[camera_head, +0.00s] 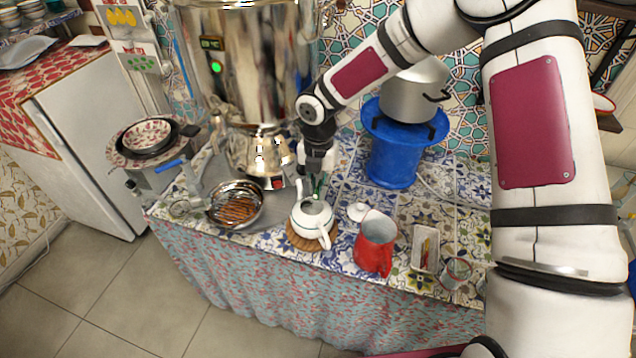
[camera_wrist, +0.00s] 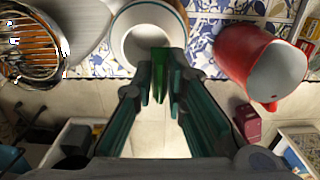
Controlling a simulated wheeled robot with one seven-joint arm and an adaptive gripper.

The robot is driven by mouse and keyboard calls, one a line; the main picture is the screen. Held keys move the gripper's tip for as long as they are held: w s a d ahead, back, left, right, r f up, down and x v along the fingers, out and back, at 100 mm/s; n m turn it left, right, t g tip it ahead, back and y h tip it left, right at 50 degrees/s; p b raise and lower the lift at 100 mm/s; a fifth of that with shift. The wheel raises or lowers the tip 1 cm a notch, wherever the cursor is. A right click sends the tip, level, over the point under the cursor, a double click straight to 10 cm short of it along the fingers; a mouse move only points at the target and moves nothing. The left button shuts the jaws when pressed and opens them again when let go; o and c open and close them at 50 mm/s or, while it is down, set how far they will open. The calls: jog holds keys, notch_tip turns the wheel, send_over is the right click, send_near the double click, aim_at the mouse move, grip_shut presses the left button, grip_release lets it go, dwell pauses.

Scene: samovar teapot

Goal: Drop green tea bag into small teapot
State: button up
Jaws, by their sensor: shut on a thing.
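The small white teapot (camera_head: 311,217) stands without its lid on a round wooden trivet (camera_head: 299,243) at the counter's front edge. Its open mouth also shows at the top of the wrist view (camera_wrist: 183,40). My gripper (camera_head: 317,186) is just above the teapot, pointing down. It is shut on the green tea bag (camera_wrist: 158,72), which shows as a narrow green strip between the fingertips and overlaps the teapot opening in the wrist view. How far the bag is above the opening is hard to tell. A white lid (camera_head: 357,211) lies right of the teapot.
A red pitcher (camera_head: 376,247) stands close to the teapot's right. A metal strainer bowl (camera_head: 236,204) is at the left, and the large samovar (camera_head: 262,60) rises behind. A blue stand (camera_head: 392,158) with a metal pot (camera_head: 412,95) is behind right. A small tray (camera_head: 424,250) lies farther right.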

aim_at(318, 185)
jog(key=o, duration=0.7)
notch_tip(318, 185, up, 12)
jog(key=shift+r, duration=0.1)
dwell(0.3)
